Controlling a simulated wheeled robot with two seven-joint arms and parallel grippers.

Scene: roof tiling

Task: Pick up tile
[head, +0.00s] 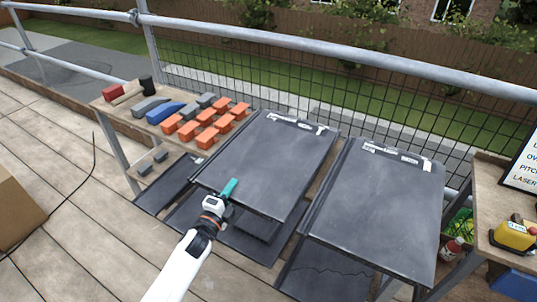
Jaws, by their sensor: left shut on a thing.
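A large dark grey tile (270,160) lies left of centre, with a pale label strip along its far edge. A second similar dark tile (375,205) lies to its right, also with white labels at its far edge. My left gripper (229,188), with teal fingers, is at the near left edge of the left tile and is shut on it. The fingers partly cover that edge, and the grip under the tile is hidden. My right gripper is not in view.
More dark tiles (250,242) show lower down, below the left tile. A wooden bench at the back left holds orange blocks (206,138), grey pieces and a blue piece (165,112). A metal railing (330,56) runs behind. A side table (500,262) with a yellow item (513,236) stands right.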

